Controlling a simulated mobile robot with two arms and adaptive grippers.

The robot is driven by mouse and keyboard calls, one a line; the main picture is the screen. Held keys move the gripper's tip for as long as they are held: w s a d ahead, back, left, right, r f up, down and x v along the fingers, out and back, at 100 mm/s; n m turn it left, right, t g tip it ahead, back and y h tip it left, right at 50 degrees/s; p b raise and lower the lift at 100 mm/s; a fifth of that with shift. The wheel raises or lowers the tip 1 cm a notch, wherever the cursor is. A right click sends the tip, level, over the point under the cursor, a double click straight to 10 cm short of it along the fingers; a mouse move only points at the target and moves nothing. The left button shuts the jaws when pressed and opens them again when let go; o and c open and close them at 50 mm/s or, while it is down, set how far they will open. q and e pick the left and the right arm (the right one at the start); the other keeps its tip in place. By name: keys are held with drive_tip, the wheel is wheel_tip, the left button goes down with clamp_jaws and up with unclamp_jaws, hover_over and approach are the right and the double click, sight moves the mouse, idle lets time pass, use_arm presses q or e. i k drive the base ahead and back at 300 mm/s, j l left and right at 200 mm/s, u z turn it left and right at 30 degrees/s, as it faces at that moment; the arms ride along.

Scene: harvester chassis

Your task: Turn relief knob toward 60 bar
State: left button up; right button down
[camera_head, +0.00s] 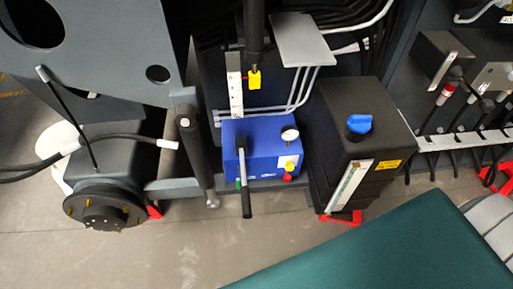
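A blue hydraulic block (262,160) sits low in the middle of the chassis. A round white pressure gauge (290,134) stands on its top right; its reading is too small to make out. A small red knob (287,177) is at the block's lower right front, just below a yellow label (288,163). It looks like the relief knob, but its markings and setting cannot be read. A black lever (244,180) hangs down the block's left front, with a small green part (238,184) beside it. Neither of my grippers is in view.
A black tank (330,110) with a blue cap (360,123) stands right of the block. A dark cylinder (195,155) slants down on the left, near a wheel hub (104,207). Grey pipes (302,90) run above. A teal surface (390,250) fills the lower right. Floor shows below the block.

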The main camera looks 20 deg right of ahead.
sight(290, 166)
drive_tip(key=z, duration=1.1)
